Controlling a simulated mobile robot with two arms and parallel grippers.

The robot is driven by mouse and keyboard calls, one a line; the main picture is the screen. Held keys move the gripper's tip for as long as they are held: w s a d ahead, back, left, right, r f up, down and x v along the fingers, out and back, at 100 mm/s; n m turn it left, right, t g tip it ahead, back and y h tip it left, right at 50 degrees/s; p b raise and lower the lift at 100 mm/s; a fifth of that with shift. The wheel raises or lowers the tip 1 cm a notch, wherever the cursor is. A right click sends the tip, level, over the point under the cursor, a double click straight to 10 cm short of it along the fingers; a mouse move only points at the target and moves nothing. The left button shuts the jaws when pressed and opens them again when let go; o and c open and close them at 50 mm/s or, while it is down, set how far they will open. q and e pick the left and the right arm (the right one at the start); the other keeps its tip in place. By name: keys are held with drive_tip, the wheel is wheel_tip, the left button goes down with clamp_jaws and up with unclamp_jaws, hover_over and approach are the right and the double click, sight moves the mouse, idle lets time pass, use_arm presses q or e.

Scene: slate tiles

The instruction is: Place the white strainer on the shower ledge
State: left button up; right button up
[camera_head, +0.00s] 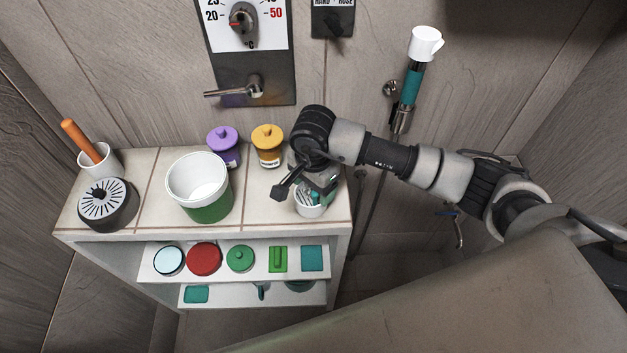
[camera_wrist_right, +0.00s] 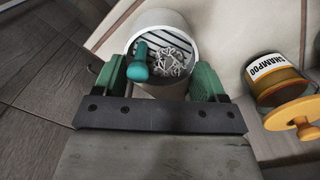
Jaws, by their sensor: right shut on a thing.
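The white strainer (camera_head: 308,210) is a small round white cup at the right end of the tiled shower ledge (camera_head: 262,212). My right gripper (camera_head: 318,191) is above it, pointing down and shut on it. In the right wrist view, the green fingers are on either side of the strainer (camera_wrist_right: 163,18), which has dark slots inside. A teal-handled item (camera_wrist_right: 137,68) and a white tangled piece (camera_wrist_right: 172,60) show in its opening. I cannot tell whether its base touches the ledge. My left gripper is not in view.
A yellow shampoo jar (camera_head: 267,144) and a purple jar (camera_head: 222,140) stand behind. A white-and-green bucket (camera_head: 209,208), a black slotted round item (camera_head: 106,206) and a cup with an orange handle (camera_head: 97,160) are left. Shelves below hold several items. Tiles between bucket and strainer are clear.

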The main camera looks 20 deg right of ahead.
drive_tip(key=o, duration=0.9)
drive_tip(key=shift+f, duration=0.1)
drive_tip(key=shift+r+p, duration=0.3)
drive_tip(key=shift+p, duration=0.05)
drive_tip(key=shift+w+r, duration=0.1)
drive_tip(key=shift+r, duration=0.2)
wheel_tip(320, 180, up, 11)
drive_tip(key=b, duration=0.3)
drive_tip(key=shift+r, duration=0.15)
